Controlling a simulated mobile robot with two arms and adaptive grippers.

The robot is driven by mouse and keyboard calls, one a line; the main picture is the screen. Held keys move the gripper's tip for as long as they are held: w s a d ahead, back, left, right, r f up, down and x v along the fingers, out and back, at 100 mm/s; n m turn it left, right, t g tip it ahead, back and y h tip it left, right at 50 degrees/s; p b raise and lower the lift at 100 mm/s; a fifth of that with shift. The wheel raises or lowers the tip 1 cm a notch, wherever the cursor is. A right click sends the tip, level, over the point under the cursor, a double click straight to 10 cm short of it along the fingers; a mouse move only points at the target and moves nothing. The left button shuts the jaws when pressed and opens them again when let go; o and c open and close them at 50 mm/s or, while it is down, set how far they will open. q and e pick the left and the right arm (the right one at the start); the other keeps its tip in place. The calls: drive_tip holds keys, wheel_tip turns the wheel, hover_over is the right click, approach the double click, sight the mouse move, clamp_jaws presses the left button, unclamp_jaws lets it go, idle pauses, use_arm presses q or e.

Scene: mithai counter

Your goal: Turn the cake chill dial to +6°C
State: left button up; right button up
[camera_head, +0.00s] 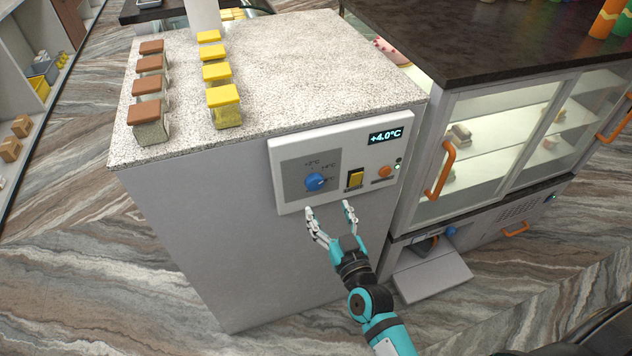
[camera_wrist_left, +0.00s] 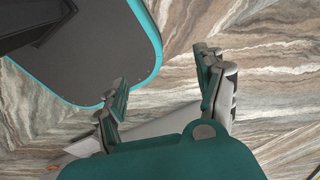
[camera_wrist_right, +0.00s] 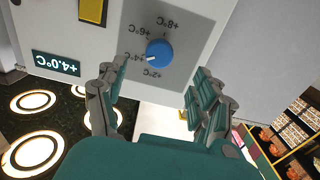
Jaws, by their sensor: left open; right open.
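The cake chill dial (camera_head: 315,182) is a round blue knob on a grey plate of the white control panel (camera_head: 290,200). In the right wrist view, upside down, the dial (camera_wrist_right: 159,53) has a white mark pointing at +4°C; +2, +6 and +8°C are printed around it. The display (camera_head: 385,135) reads +4.0°C. My right gripper (camera_head: 328,208) is open and empty just below the panel, its fingers towards the dial, apart from it. My left gripper (camera_wrist_left: 162,70) is open and empty above the floor, outside the head view.
A yellow switch (camera_head: 355,178) and an orange button (camera_head: 385,171) sit right of the dial. Jars with brown and yellow lids (camera_head: 225,108) stand on the counter top (camera_head: 290,60). A glass display case (camera_head: 500,110) with orange handles stands to the right.

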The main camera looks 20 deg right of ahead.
sight(316, 186)
drive_tip(key=w+p, duration=0.1)
drive_tip(key=w, duration=0.7)
drive_tip(key=shift+a, duration=0.1)
drive_tip(key=shift+w, duration=0.55)
use_arm(q)
drive_tip(key=shift+w+a+r, duration=0.2)
drive_tip(key=shift+a+r, duration=0.3)
drive_tip(key=shift+r, duration=0.3)
drive_tip(key=shift+d, duration=0.1)
use_arm(e)
drive_tip(key=c, duration=1.2)
use_arm(q)
drive_tip(key=shift+d, duration=0.1)
